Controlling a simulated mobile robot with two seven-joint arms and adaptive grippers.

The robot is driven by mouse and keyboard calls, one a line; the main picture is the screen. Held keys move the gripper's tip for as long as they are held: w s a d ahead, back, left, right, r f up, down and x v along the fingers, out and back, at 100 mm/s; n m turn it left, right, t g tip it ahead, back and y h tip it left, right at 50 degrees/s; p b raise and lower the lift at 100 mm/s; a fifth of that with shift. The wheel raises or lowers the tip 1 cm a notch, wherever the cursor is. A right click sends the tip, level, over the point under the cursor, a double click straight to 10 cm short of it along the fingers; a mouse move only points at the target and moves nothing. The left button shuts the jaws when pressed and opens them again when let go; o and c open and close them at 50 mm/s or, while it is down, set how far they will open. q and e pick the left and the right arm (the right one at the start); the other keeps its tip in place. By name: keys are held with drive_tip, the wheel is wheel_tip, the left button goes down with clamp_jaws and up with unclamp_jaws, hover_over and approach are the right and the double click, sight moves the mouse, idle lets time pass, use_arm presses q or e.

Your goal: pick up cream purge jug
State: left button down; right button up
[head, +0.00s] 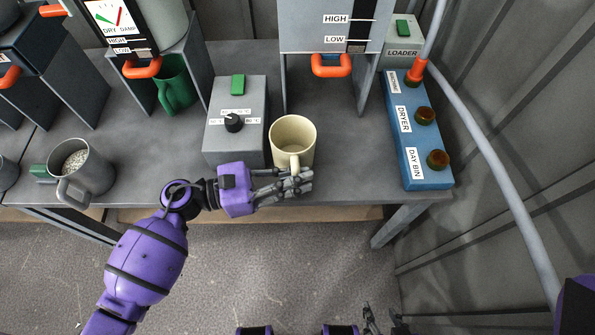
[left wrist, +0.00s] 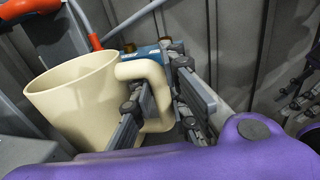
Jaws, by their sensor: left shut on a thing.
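The cream purge jug (head: 290,134) is upright and open at the top, at the front of the grey bench, just right of a grey control box. Its handle points toward me. My left gripper (head: 296,180) is shut on that handle. In the left wrist view the cream jug (left wrist: 75,104) shows with its handle between the fingers of my left gripper (left wrist: 160,105). Whether the jug's base touches the bench is hard to tell. My right gripper (head: 378,320) shows only in part at the bottom edge, away from the bench, and its opening is unclear.
The control box (head: 224,145) with a dial stands close left of the jug. A blue panel (head: 422,165) with round buttons is to the right. A green jug (head: 175,85) and a grey jug (head: 88,172) with pellets stand left. Bench (head: 350,165) is clear right of the cream jug.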

use_arm(q)
wheel_tip(320, 180, up, 3)
drive_tip(key=shift+f, duration=0.1)
drive_tip(key=s+a+r, duration=0.3)
drive_tip(key=s+r, duration=0.7)
drive_tip(key=s, duration=0.4)
drive_tip(key=w+a+r+n+t+y+p, duration=0.3)
drive_tip(key=w+a+n+t+y+p, duration=0.15)
drive_tip(key=w+n+t+y, duration=0.2)
drive_tip(key=w+a+r+n+t+y+p, duration=0.3)
drive_tip(key=w+a+n+t+y, duration=0.2)
drive_tip(key=w+a+t, duration=0.15)
drive_tip(key=s+a+r+n+y+p, duration=0.1)
drive_tip(key=r+n+y+p, duration=0.1)
drive_tip(key=r+p, duration=0.3)
drive_tip(key=s+a+r+n+t+y+p, duration=0.1)
drive_tip(key=a+r+n+y+p, duration=0.1)
drive_tip(key=r+y+p, duration=0.2)
drive_tip(key=shift+s+a+r+t+p, duration=0.25)
drive_tip(key=shift+r+p, duration=0.75)
drive_tip(key=shift+r, duration=1.1)
use_arm(e)
drive_tip(key=w+r, duration=0.2)
drive_tip(key=r, duration=0.6)
drive_tip(key=w+r+t, duration=0.1)
drive_tip(key=w+r, duration=0.2)
drive_tip(key=r, duration=0.6)
drive_tip(key=shift+r+t, duration=0.3)
